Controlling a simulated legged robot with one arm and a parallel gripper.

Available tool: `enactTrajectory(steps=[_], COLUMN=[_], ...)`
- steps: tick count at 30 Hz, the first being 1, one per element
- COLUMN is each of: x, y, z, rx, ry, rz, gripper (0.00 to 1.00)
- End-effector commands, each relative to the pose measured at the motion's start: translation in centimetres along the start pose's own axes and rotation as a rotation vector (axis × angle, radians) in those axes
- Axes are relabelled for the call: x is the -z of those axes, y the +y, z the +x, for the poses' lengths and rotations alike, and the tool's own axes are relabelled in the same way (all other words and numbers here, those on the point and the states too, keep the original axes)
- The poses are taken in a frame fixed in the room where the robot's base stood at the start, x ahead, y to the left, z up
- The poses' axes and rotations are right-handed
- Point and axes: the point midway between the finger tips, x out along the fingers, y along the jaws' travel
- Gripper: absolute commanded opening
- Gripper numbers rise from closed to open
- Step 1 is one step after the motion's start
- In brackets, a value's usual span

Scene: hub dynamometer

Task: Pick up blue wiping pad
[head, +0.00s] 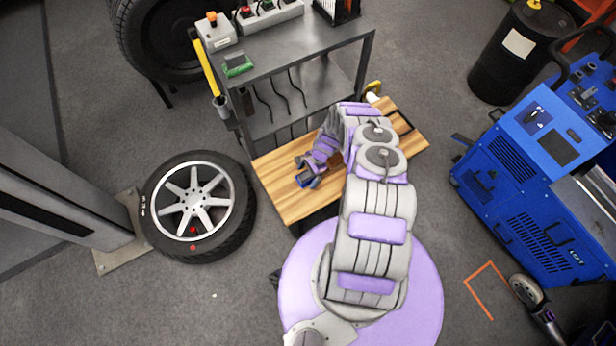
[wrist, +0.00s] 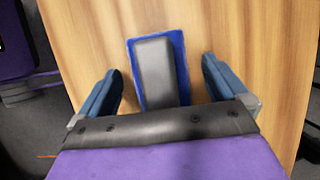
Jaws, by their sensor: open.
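The blue wiping pad (wrist: 179,48) lies on the wooden tabletop (wrist: 240,40), with a grey block-like handle on its top. In the wrist view it sits between the two blue fingers of my gripper (wrist: 160,88), with a gap on each side. The gripper is open and points along the pad; the near end of the pad is hidden behind the gripper's dark edge. In the head view my gripper (head: 304,172) is low over the left part of the wooden tabletop (head: 285,200). Only a small bit of blue shows there, and I cannot clearly tell the pad from the fingers.
A grey metal shelf cart (head: 300,52) stands behind the tabletop, with a green item (head: 238,66) and a switch box (head: 216,32) on top. A wheel (head: 198,205) lies left on the floor. A blue machine (head: 545,175) and a black drum (head: 515,50) stand right.

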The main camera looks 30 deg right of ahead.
Motion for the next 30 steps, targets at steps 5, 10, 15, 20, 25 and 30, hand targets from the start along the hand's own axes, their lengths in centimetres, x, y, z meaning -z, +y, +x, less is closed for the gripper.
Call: enactTrajectory(steps=[5, 10, 15, 20, 25, 30], x=[0.00, -0.01, -0.01, -0.01, 0.00, -0.12], y=[0.01, 0.04, 0.03, 0.04, 0.04, 0.02], z=[-0.03, -0.02, -0.02, -0.02, -0.03, -0.38], rx=[0.000, -0.001, -0.001, -0.001, -0.001, -0.001], ry=[0.000, -0.001, -0.001, -0.001, -0.001, 0.000], rz=[0.000, 0.000, 0.000, 0.000, 0.001, 0.000], gripper=[0.86, 0.69, 0.53, 0.39, 0.33, 0.33])
